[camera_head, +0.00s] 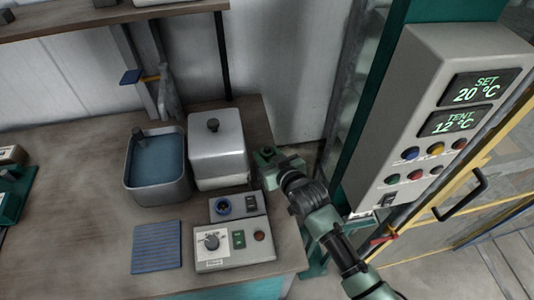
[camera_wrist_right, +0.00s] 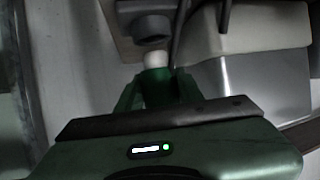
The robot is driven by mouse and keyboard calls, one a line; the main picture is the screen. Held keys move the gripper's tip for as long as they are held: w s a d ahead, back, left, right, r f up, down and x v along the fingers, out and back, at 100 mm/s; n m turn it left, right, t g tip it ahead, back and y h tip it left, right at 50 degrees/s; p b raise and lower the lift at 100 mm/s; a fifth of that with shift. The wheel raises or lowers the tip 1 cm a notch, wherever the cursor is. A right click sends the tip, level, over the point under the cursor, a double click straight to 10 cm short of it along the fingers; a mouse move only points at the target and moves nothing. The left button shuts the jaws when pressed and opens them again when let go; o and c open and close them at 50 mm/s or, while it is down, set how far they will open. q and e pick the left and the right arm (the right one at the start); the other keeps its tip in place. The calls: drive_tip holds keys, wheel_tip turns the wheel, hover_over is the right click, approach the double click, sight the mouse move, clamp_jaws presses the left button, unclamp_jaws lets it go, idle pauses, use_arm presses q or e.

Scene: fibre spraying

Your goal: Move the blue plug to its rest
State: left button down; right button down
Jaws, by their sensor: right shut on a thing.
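My right gripper (camera_head: 266,156) is beside the right wall of the lidded grey box, low over the bench's right edge. In the right wrist view the gripper (camera_wrist_right: 157,90) is shut on a dark green piece with a white end (camera_wrist_right: 155,58). A dark grey round part (camera_wrist_right: 152,28) is just beyond that end. I cannot tell whether the held piece belongs to the blue plug. My left gripper is not in view.
The lidded grey box (camera_head: 217,150) stands beside a basin of blue liquid (camera_head: 157,180). A control box with a dial (camera_head: 235,250) and a blue ribbed mat (camera_head: 157,247) lie in front. A display cabinet (camera_head: 440,110) rises at right. The bench's left part is mostly clear.

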sight(268, 162)
drive_tip(key=shift+f, duration=0.2)
drive_tip(key=shift+f+b, duration=0.3)
drive_tip(key=shift+f, duration=0.05)
drive_tip(key=shift+f+b, duration=0.6)
drive_tip(key=shift+f, duration=0.45)
drive_tip(key=c, duration=0.8)
unclamp_jaws()
drive_tip(key=shift+c, duration=0.2)
drive_tip(key=shift+s+d, duration=0.1)
drive_tip(key=shift+b+v, duration=0.5)
drive_tip(key=shift+v, duration=3.3)
